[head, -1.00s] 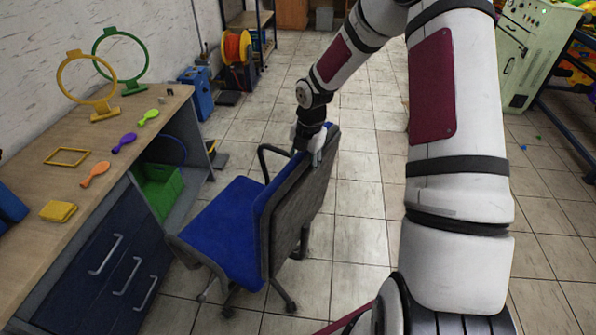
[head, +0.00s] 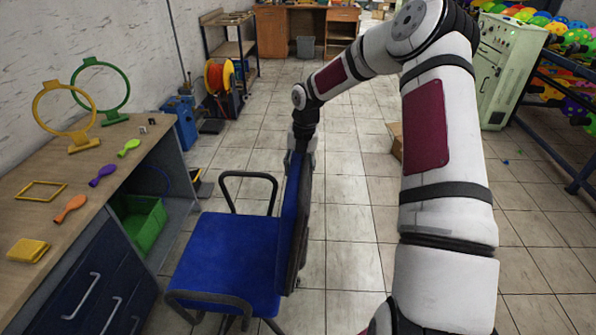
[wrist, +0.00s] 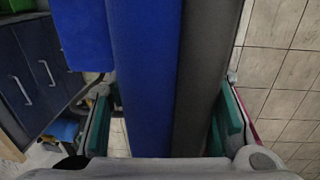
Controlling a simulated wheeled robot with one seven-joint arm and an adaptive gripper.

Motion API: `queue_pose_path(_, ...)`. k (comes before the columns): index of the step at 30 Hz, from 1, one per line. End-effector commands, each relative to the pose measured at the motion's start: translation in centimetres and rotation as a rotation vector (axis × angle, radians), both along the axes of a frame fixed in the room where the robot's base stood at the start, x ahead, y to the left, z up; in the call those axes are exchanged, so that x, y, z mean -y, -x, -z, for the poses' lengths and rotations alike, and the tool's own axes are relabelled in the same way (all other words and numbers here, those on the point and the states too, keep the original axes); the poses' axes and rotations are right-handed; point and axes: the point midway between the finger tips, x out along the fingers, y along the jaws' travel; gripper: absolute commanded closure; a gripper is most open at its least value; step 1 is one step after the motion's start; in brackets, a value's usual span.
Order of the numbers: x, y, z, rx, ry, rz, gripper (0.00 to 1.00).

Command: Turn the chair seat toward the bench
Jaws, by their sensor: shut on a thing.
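The blue office chair (head: 228,262) stands on the tiled floor to the right of the bench, its seat toward the bench and its backrest (head: 290,225) on the right, seen nearly edge-on. My gripper (head: 301,150) is at the top of the backrest. In the wrist view, the backrest (wrist: 145,75) lies between the teal finger pads of my gripper (wrist: 160,128), which is shut on it. The bench (head: 62,215) runs along the left wall. The chair's base is mostly hidden under the seat.
A small cardboard box (head: 397,140) stands behind my arm.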

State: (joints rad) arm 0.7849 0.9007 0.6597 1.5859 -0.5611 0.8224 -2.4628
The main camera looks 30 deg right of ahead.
Motion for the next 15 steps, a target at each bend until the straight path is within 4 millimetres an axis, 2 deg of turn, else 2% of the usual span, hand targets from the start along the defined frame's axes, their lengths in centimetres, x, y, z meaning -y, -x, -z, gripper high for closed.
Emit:
queue_pose_path(5,0.14,0.07,0.07,-0.001,0.001,0.003,1.0)
queue_pose_path(6,0.13,0.08,0.07,-0.001,0.001,0.003,0.45)
queue_pose_path(8,0.11,0.07,0.06,-0.001,0.001,0.003,0.34)
queue_pose_path(15,0.03,0.04,0.04,-0.001,0.001,0.002,0.34)
